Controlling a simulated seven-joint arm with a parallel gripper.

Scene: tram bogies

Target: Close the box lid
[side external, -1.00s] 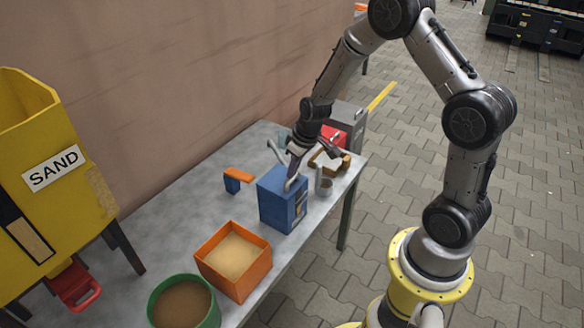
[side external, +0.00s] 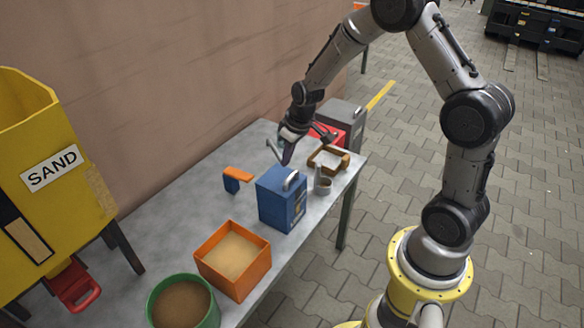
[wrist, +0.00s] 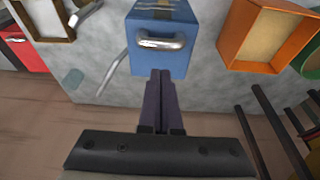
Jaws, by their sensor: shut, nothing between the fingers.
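A blue box (side external: 283,200) stands on the grey table, with a silver handle (side external: 291,180) on its top. It also shows in the wrist view (wrist: 155,62), with its handle (wrist: 162,42) near the upper middle. The top looks flat and closed, but I cannot make out a lid seam. My gripper (side external: 287,161) is just behind and above the box, apart from the handle. In the wrist view my gripper (wrist: 160,74) has its two dark fingers together and empty, their tips at the box's lower edge in the picture.
On the table (side external: 205,215) are an orange sand tray (side external: 208,270), a green tub (side external: 157,306), an orange-and-blue object (side external: 236,178), a brown open frame (side external: 343,163) and a grey cup (side external: 322,187). A red box (side external: 338,130) is partly hidden by my wrist. A wall runs behind.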

